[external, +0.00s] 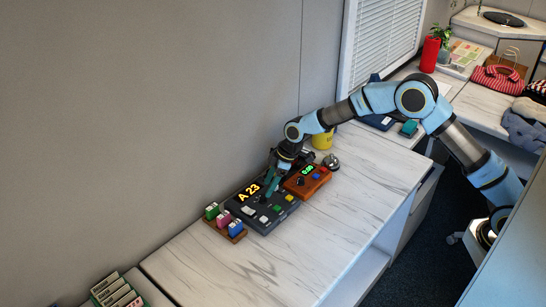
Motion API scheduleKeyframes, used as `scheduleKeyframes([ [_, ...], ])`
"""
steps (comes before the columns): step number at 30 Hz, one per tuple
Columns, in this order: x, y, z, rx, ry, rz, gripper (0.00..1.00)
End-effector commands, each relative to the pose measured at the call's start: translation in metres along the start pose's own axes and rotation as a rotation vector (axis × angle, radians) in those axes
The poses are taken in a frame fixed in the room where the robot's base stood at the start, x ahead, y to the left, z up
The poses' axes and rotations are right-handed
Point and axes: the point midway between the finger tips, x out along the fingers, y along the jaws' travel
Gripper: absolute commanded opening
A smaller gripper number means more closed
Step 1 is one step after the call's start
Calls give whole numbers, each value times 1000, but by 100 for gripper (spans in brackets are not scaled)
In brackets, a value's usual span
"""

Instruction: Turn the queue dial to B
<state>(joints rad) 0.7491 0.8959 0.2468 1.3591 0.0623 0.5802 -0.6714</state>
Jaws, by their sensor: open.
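A dark queue console (262,221) lies on the white marbled counter near the wall, with a yellow display (248,192) reading "A 23" and several coloured buttons along its right part. My gripper (269,190) points down over the console's upper middle, its fingers open and at or just above the surface. The dial itself cannot be made out; the gripper may cover it. Whether the fingers touch anything is too small to tell.
An orange-brown box (305,181) with a green display adjoins the console. A metal bell (331,162) and yellow cup (323,138) stand beyond it. A wooden rack of coloured blocks (225,223) sits left. The counter's front (320,235) is clear.

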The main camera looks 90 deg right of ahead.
Motion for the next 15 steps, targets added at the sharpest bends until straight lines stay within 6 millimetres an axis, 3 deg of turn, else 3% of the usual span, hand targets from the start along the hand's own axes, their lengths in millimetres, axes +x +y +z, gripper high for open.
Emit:
scheduleKeyframes([
  [6,32,0,0,1,-1,-1,65],
  [15,46,0,0,0,1,1,65],
])
